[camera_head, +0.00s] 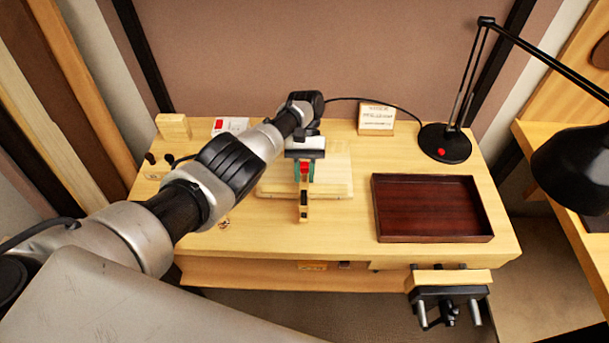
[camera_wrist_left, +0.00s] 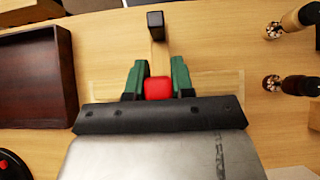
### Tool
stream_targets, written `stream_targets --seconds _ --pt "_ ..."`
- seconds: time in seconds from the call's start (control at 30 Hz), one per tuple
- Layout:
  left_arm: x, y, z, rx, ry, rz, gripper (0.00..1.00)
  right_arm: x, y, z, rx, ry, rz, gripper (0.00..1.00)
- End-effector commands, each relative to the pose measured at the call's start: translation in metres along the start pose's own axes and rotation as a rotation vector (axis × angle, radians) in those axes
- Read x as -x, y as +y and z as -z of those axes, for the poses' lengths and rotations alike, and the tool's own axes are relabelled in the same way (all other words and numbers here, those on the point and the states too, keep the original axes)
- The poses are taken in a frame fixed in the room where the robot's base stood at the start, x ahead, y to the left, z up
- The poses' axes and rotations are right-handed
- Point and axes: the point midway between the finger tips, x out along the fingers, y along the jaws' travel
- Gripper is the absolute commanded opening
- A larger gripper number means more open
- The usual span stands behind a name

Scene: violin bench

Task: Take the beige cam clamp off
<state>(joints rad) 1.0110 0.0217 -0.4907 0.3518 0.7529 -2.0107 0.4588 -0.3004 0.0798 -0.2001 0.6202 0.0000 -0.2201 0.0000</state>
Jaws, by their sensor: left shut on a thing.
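The beige cam clamp (camera_head: 304,206) shows as a narrow wooden bar with dark parts, over the front edge of a pale board (camera_head: 335,175). In the left wrist view, its beige bar (camera_wrist_left: 159,55) ends in a black block. My left gripper (camera_head: 304,170) is shut on the clamp. Its green-padded fingertips show in the left wrist view (camera_wrist_left: 158,76) on both sides of a red part (camera_wrist_left: 158,89). The gripper body hides the rest of the clamp. I cannot tell whether the clamp touches the board. My right gripper is not in view.
An empty dark red-brown tray (camera_head: 432,208) is on the bench (camera_head: 345,243), right of the board. A black desk lamp (camera_head: 445,145) and a small sign (camera_head: 376,117) stand behind. A wooden block (camera_head: 173,127) is at back left. A vise (camera_head: 449,300) juts from the front edge.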

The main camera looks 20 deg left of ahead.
Motion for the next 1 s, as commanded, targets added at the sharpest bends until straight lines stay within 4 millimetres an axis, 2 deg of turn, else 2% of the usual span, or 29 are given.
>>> stream_targets --seconds 0.37,0.4,0.53,0.83,1.0 --pt "-0.0002 0.0001 0.0002 0.0 -0.001 0.0 0.0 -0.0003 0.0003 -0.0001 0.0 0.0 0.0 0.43" --pt "-0.0002 0.0001 0.0002 0.0 -0.001 0.0 0.29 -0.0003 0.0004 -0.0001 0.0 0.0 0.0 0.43" --pt "-0.0002 0.0 0.0002 0.0 -0.001 0.0 0.49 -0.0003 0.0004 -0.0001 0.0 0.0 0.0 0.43" --pt "0.0004 -0.0002 -0.0002 0.001 -0.001 0.0 0.49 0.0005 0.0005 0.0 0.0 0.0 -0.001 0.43" --pt "0.0054 -0.0012 -0.0054 0.002 -0.001 -0.001 0.49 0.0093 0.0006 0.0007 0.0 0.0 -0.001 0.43"
